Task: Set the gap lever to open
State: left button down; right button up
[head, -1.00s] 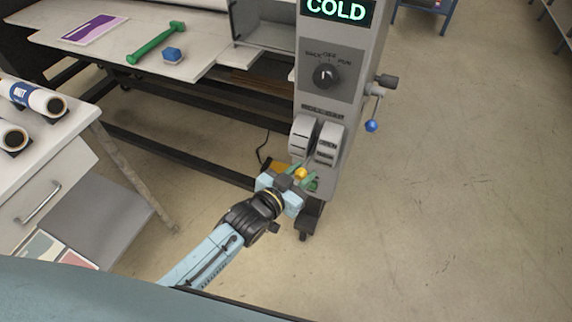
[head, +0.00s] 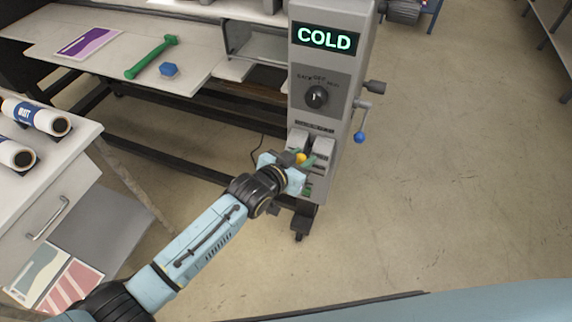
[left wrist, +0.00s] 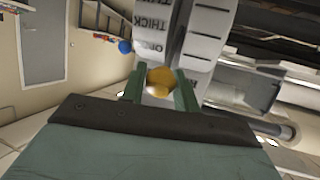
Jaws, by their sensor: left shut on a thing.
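The gap lever's yellow knob (head: 300,158) is in front of the two light grey slotted plates (head: 322,149) on the machine's front. My left gripper (head: 296,163) is shut on this knob. In the left wrist view the knob (left wrist: 160,80) sits between both green fingers, and the picture is upside down. The lever's shaft is hidden behind the knob and fingers. My right gripper is not in view.
Above the plates are a rotary dial (head: 317,96) and a lit "COLD" display (head: 325,38). A crank with a blue ball (head: 359,137) sticks out at the machine's right side. A bench with rolls (head: 35,115) stands at left. The floor at right is clear.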

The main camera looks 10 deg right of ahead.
pick_arm(q)
jog(key=shift+w+d+r, duration=0.15)
jog(key=shift+w+r, duration=0.2)
jog(key=shift+r, duration=0.15)
jog(key=c, duration=1.1)
grip_release()
jog(key=shift+f, duration=0.2)
jog(key=shift+s, duration=0.15)
jog(key=shift+s+a, duration=0.2)
jog(key=shift+a, duration=0.1)
jog(key=v, duration=1.2)
jog(key=shift+s+a+r+p, duration=0.2)
jog(key=shift+r+p, duration=0.15)
jog(key=shift+f, duration=0.1)
